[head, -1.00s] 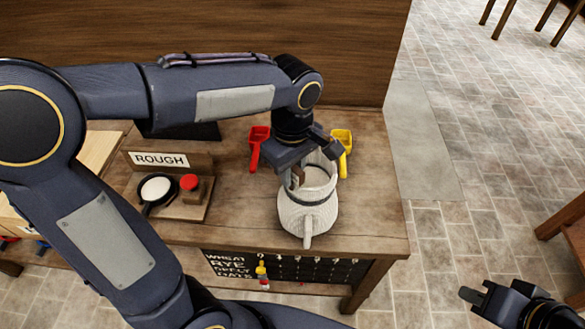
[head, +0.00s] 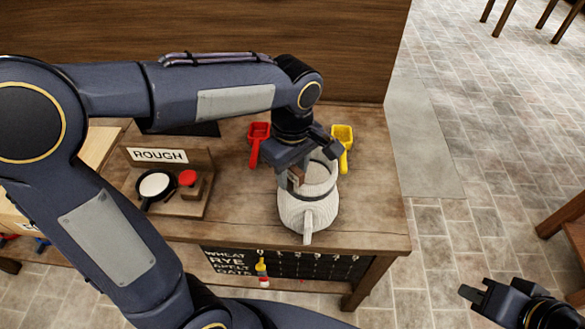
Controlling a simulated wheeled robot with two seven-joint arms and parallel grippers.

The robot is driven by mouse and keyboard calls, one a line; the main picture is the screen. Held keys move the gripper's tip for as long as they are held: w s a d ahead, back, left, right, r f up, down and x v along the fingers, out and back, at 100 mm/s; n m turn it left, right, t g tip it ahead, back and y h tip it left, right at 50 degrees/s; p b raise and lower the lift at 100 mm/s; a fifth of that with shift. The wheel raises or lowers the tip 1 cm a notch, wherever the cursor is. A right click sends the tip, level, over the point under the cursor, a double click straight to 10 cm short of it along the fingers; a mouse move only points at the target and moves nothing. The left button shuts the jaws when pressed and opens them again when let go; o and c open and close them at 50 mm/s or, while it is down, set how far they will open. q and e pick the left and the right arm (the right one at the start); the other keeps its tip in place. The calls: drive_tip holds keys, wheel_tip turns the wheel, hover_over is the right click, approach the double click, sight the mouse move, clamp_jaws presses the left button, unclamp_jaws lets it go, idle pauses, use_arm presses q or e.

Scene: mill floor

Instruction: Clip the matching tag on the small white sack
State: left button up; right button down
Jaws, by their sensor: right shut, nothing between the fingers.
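The small white sack (head: 297,212) stands upright on the wooden bench near its front right, with an open top and a dark band around its upper part. My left gripper (head: 294,178) is over the sack's left rim, pointing down. A small tan-brown piece shows at its fingers; I cannot tell whether it is held or part of the gripper. My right gripper (head: 470,293) is shut and empty at the lower right, away from the bench.
A red scoop (head: 256,150) and a yellow scoop (head: 343,140) lie behind the sack. A stand marked ROUGH (head: 160,156) holds a black-rimmed pan (head: 155,186) and a red-topped item (head: 187,178). A yellow-and-red item (head: 261,268) hangs at the front.

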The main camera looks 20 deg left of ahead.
use_arm(q)
drive_tip(key=shift+o, duration=0.7)
wheel_tip(320, 180, up, 8)
drive_tip(key=shift+f, duration=0.1)
idle(0.5)
drive_tip(key=shift+s+a+m, duration=0.25)
drive_tip(key=shift+a+m, duration=0.05)
drive_tip(key=s+a+f+m+t+h, duration=0.2)
drive_tip(key=s+f+m, duration=0.1)
drive_tip(key=s+m, duration=0.2)
drive_tip(key=s+a+f+m+t+h, duration=0.1)
drive_tip(key=s+a+f+m+t, duration=0.2)
drive_tip(key=s, duration=0.5)
drive_tip(key=shift+s+a+f+m+t+h, duration=0.25)
drive_tip(key=shift+f+m+h, duration=0.2)
drive_tip(key=shift+m, duration=0.75)
